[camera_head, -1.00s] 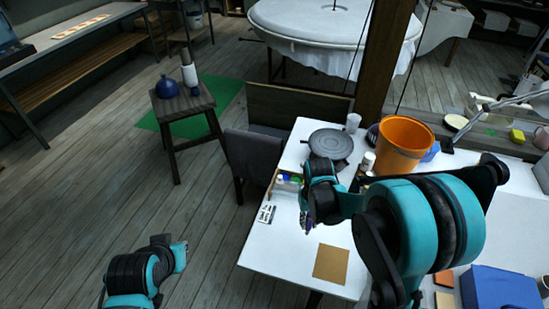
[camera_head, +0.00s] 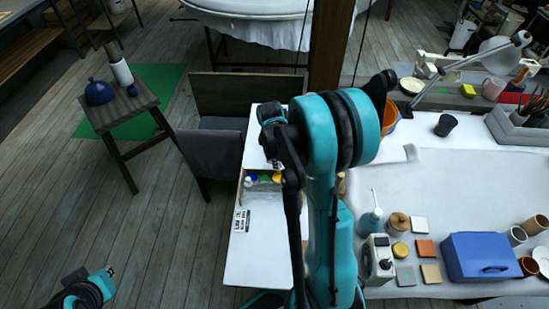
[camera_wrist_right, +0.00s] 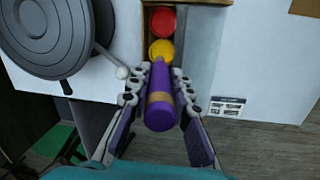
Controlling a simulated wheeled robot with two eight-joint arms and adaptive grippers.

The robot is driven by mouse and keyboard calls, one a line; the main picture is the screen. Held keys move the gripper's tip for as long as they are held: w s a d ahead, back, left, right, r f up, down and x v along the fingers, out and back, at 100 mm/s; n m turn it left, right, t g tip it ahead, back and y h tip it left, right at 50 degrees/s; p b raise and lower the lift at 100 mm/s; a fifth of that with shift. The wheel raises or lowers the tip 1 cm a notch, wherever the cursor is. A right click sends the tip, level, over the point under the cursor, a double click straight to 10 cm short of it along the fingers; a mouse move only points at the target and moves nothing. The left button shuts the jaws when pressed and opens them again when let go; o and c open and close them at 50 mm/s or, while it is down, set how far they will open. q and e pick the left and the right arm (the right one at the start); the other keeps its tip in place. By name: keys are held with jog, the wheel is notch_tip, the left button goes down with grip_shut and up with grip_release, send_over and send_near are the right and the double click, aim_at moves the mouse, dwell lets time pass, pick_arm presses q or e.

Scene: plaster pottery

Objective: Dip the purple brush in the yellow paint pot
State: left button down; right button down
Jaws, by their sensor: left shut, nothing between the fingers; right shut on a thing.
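My right gripper (camera_wrist_right: 160,97) is shut on the purple brush (camera_wrist_right: 159,108) in the right wrist view, with a finger on each side. The brush's thick end faces the camera; its far end is hidden. The yellow paint pot (camera_wrist_right: 162,49) shows just beyond the brush, partly covered by it, with the red pot (camera_wrist_right: 162,19) behind. I cannot tell whether the brush touches the paint. In the head view my right arm hides its gripper and the brush. My left gripper (camera_head: 107,274) is at the lower left over the floor, empty and far from the pots.
The pots stand in a wooden holder (camera_wrist_right: 202,3). A grey turntable (camera_wrist_right: 45,32) lies left of it, with a pale-tipped stick nearby. A printed card (camera_head: 241,220) lies on the white table (camera_head: 246,265). A blue box (camera_head: 490,256) and several tiles stand at right.

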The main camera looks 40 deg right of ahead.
notch_tip(320, 180, down, 3)
jog(key=shift+w+r+b, duration=0.1)
jog(key=shift+r+b, duration=0.05)
jog(key=shift+b, duration=0.7)
jog(key=shift+f+b, duration=1.65)
jog(key=shift+f, duration=0.2)
jog(key=shift+r, duration=0.15)
notch_tip(320, 180, up, 7)
jog(key=p, duration=0.5)
